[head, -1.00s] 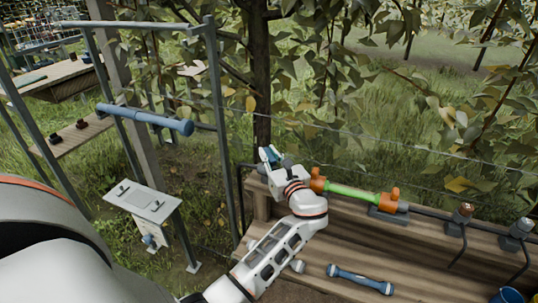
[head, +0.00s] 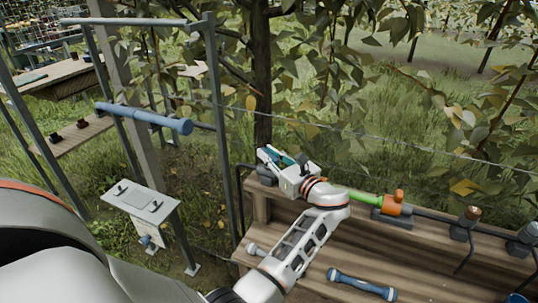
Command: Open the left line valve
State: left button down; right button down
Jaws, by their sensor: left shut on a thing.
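My left gripper (head: 277,158) is at the left end of the wooden bench, above the black line. Its fingers are shut on a blue-green part between them, which appears to be the handle of the left line valve (head: 287,158). Most of the valve is hidden by the gripper. A grey block (head: 267,176) shows just below the fingers, on the line. My right gripper is not in view.
A green tube (head: 366,199) with an orange fitting (head: 397,203) lies right of my forearm. Brown-topped (head: 468,215) and grey (head: 527,231) fittings stand further right. A blue-ended bar (head: 361,283) lies on the lower plank. A metal frame (head: 222,130) stands left; wire and leaves hang behind.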

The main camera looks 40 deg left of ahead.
pick_arm(q)
jog(key=c, duration=2)
grip_release()
jog(key=shift+a, duration=0.1)
jog(key=shift+o, duration=0.2)
notch_tip(320, 180, up, 10)
